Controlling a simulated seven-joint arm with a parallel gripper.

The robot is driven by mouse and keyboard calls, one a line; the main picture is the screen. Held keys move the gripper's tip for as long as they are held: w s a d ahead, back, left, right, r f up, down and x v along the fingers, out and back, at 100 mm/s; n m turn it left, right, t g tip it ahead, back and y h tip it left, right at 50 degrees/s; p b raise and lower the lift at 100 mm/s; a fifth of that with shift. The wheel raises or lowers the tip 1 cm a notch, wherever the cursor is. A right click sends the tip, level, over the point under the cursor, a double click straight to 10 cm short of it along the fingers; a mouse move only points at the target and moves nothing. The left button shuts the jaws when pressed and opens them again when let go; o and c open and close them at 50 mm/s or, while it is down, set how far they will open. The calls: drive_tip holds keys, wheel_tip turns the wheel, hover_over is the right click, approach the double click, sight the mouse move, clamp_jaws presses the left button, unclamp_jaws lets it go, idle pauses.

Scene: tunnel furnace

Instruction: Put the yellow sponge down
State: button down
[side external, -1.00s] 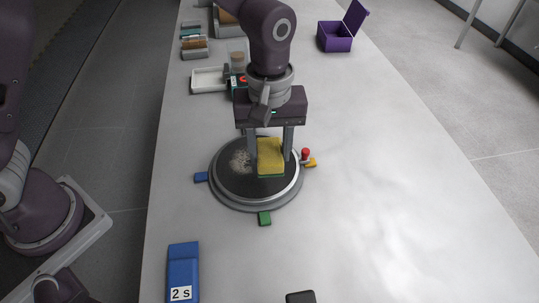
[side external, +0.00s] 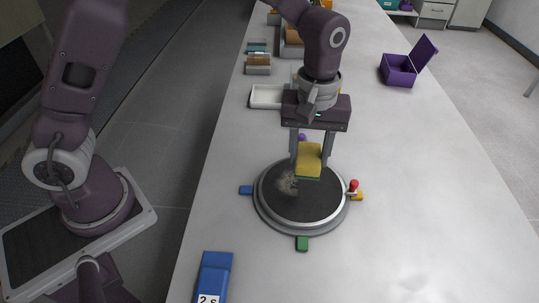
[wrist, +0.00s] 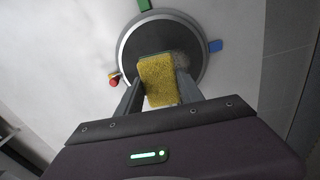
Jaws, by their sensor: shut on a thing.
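The yellow sponge (side external: 309,160) has a thin green layer on its underside. My gripper (side external: 309,165) is shut on it, with a finger on each side. The sponge appears held over the back part of a round dark turntable (side external: 305,208) with a grey rim; it looks raised above the surface. The wrist view also shows the sponge (wrist: 160,80) between my fingers (wrist: 158,88), covering part of the disc (wrist: 140,42). A pale, grainy patch (side external: 287,184) lies on the disc to the left of the sponge.
Blue (side external: 246,190), green (side external: 302,244) and orange (side external: 357,196) tabs surround the turntable, with a red-topped lever (side external: 353,186) at right. A blue block marked "2 s" (side external: 215,275) lies in front. A white tray (side external: 266,97) and open purple box (side external: 400,70) stand behind. The table's right side is clear.

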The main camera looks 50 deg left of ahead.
drive_tip(key=w+a, duration=0.3)
drive_tip(key=a, duration=1.1)
hover_over(243, 142)
drive_tip(key=shift+n, duration=0.4)
wheel_tip(243, 142, down, 10)
drive_tip(key=shift+r, duration=0.1)
drive_tip(key=shift+f, duration=0.35)
drive_tip(key=shift+f, duration=0.15)
drive_tip(key=c, duration=0.7)
unclamp_jaws()
drive_tip(key=shift+d, duration=0.1)
drive_tip(key=shift+c, duration=0.2)
drive_tip(key=shift+w, duration=0.1)
